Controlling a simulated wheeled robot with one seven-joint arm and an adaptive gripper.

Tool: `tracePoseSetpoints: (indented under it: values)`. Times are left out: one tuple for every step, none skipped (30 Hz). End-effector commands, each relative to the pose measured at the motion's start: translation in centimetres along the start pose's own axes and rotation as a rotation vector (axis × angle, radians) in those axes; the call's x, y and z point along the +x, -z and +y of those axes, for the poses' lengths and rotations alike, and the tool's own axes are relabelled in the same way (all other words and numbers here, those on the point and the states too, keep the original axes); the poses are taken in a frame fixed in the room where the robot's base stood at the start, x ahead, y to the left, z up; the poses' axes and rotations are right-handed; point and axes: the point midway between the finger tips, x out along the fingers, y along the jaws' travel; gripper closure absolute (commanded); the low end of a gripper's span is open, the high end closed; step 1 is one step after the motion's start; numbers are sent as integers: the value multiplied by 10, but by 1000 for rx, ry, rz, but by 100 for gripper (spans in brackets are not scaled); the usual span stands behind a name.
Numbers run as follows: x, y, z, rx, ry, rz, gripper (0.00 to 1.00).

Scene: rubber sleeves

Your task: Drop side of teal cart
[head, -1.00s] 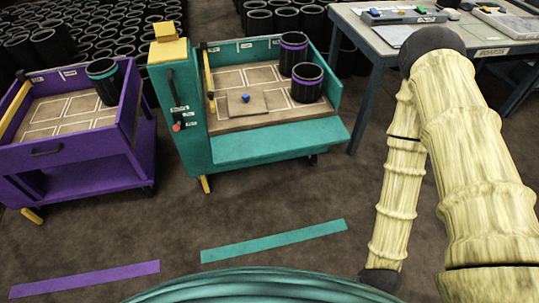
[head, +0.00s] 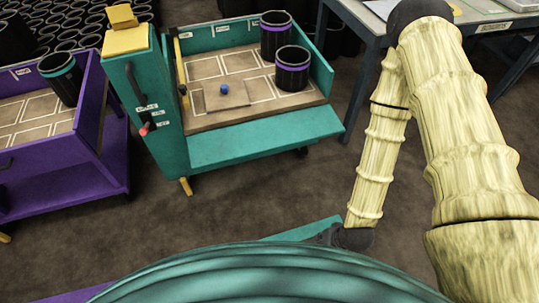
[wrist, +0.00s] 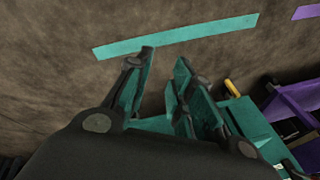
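The teal cart (head: 172,110) stands ahead of me in the head view, left of my arm. Its near side panel (head: 265,138) sticks outward from the bed edge, tilted low, leaving the bed (head: 205,120) open toward me. A tall teal post at its left end carries a small lever with a red tip (head: 147,128). Two black sleeves with purple bands, one at the back (head: 275,40) and one nearer (head: 292,75), stand on the bed. A board with a blue knob (head: 225,89) lies there too. My gripper (wrist: 164,62) is open and empty above the floor in the wrist view.
A purple cart (head: 85,150) with a teal-banded sleeve (head: 62,80) stands at left. A grey table (head: 365,30) is behind at right. A teal floor strip (wrist: 180,35) lies below my gripper. Bare carpet (head: 240,205) lies before the teal cart.

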Motion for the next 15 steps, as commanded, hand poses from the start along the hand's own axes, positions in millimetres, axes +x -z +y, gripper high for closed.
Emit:
tracePoseSetpoints:
  values:
    - [28,10,-4,19,35,34,77]
    - [37,16,-9,30,57,52,77]
    - [48,24,-16,46,87,77,77]
    - [56,30,-20,59,108,94,77]
    - [63,37,-24,70,131,113,77]
    - [73,45,-30,87,161,135,77]
    - [80,52,-34,100,185,152,77]
    - [87,59,-39,112,208,170,77]
    - [96,67,-44,129,239,192,77]
    - [102,74,-48,140,263,208,77]
    - [108,80,-52,153,287,224,77]
    - [116,90,-58,170,321,246,77]
    - [122,96,-62,182,345,260,77]
    - [127,102,-66,194,369,275,77]
    - [134,111,-71,210,404,295,77]
